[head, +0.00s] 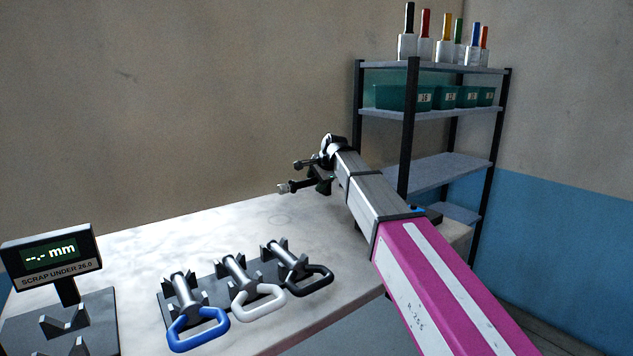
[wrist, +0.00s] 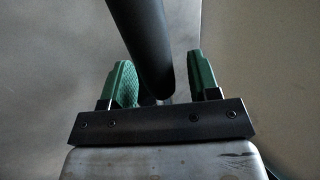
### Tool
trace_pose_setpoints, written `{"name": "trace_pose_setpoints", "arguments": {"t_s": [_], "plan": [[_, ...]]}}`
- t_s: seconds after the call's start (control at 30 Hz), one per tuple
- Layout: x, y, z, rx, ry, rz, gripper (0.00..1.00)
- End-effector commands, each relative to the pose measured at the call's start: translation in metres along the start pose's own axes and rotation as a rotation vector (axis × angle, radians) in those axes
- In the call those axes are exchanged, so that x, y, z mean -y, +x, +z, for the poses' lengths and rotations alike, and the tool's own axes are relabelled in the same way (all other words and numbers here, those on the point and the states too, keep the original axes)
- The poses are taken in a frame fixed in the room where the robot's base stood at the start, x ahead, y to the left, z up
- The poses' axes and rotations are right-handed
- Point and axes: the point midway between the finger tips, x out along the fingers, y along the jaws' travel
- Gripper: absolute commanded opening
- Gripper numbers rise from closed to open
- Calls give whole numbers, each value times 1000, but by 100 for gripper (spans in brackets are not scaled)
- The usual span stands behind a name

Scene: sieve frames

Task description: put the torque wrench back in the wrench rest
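My gripper (head: 308,176) is held out above the far part of the bench, small and dark in the head view. In the wrist view its two green fingers (wrist: 162,85) stand apart on either side of a thick dark grey shaft, which I take to be the torque wrench (wrist: 148,45). The shaft runs from the top edge down between the fingers, tilted slightly. A gap shows at its right side; the contact itself is hidden. The head view does not clearly show the wrench's ends. I cannot pick out the wrench rest with certainty.
A grey rack (head: 207,290) holds tools with blue (head: 198,330), white (head: 258,301) and black (head: 312,282) handles. A gauge display (head: 50,255) stands at left. A shelf unit (head: 432,112) with green bins is behind my arm. The bench (head: 190,235) is clear behind the rack.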

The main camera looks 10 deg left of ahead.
Motion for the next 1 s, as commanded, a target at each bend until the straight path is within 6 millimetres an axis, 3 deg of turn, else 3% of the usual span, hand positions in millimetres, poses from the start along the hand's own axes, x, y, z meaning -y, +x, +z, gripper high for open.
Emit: {"name": "trace_pose_setpoints", "arguments": {"t_s": [0.23, 0.7, 1.0], "plan": [[-3, 0, 0, -1, -1, -1, 56], [-4, -82, 0, -2, -1, -2, 56], [-4, -105, 0, -1, -1, -1, 56]]}}
